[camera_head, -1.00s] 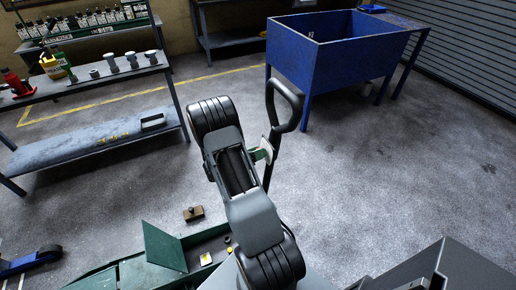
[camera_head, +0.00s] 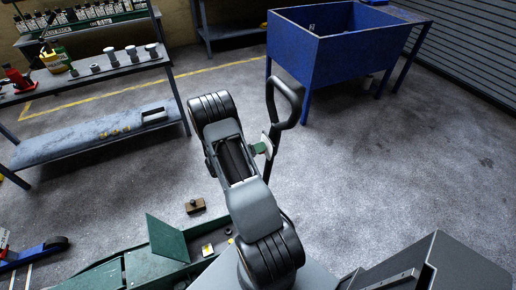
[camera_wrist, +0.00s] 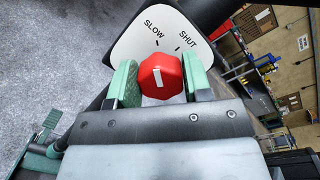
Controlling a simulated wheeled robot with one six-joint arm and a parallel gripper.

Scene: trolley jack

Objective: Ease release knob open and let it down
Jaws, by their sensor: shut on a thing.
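The release knob (camera_wrist: 161,77) is red and faceted, with a white mark on its face. It sits in front of a white plate (camera_wrist: 140,38) lettered SLOW and SHUT, and the mark points up, nearer the SLOW tick than the SHUT one. My gripper (camera_wrist: 161,82) has its green fingers on both sides of the knob, shut on it. In the head view the plate (camera_head: 268,139) is on the black looped handle (camera_head: 292,98), with a green finger against it; the knob is hidden there. The green jack body (camera_head: 112,277) lies at the lower left, partly hidden by my arm.
A blue tub on legs (camera_head: 330,50) stands behind the handle. A workbench with jars and metal parts (camera_head: 95,78) is at the left. A small brown block (camera_head: 195,206) lies near the jack. A blue trolley item (camera_head: 35,252) is at the lower left.

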